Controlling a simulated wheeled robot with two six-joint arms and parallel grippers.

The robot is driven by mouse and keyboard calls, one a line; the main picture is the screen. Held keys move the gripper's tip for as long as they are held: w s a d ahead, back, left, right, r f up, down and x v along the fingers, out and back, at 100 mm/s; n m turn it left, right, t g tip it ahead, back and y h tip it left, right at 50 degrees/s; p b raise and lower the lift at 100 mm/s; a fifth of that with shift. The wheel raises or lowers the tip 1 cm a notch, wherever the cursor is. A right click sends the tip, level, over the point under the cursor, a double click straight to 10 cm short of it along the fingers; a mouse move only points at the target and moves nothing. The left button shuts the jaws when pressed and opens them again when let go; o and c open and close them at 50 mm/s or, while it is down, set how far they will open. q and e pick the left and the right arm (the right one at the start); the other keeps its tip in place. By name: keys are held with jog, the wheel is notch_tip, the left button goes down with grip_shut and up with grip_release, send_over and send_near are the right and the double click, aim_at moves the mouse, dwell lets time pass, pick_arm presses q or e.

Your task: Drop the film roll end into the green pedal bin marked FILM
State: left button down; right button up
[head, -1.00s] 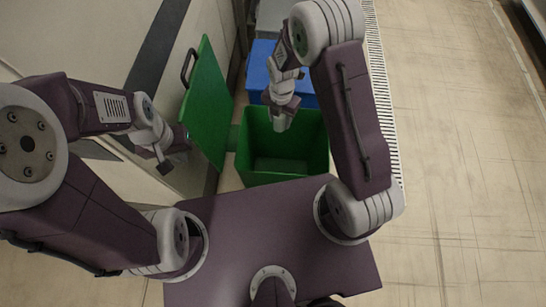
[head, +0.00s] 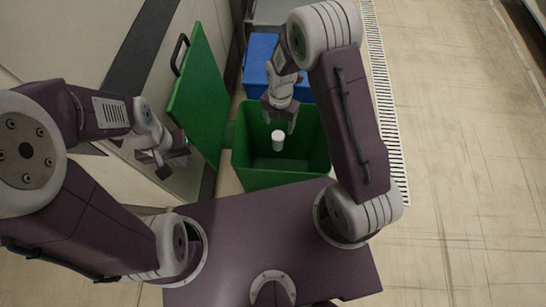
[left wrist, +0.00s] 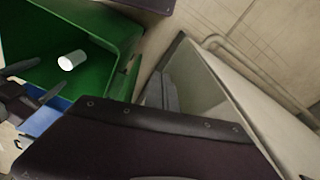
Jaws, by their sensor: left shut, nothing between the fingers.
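The film roll end is a small white cylinder (head: 278,141), inside the opening of the green bin (head: 283,180). It is just below my right gripper (head: 279,122), whose fingers are open and apart from it. I cannot tell whether the roll is in the air or on the bin floor. The left wrist view shows the roll (left wrist: 72,60) against the green bin wall (left wrist: 110,30), with the open right fingers (left wrist: 35,82) beside it. The bin's green lid (head: 198,100) stands raised at the left. My left gripper (head: 164,170) is shut and empty, left of the lid. No FILM marking shows.
A blue bin (head: 259,65) stands directly behind the green one, with a grey bin (head: 273,12) further back. A pale wall panel (head: 70,40) is close on the left. A floor grating (head: 388,120) runs along the right, with open floor beyond.

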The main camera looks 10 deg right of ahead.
jog(key=shift+r, duration=0.1)
notch_tip(320, 180, up, 9)
jog(key=p, duration=0.2)
jog(key=shift+p, duration=0.3)
dwell(0.5)
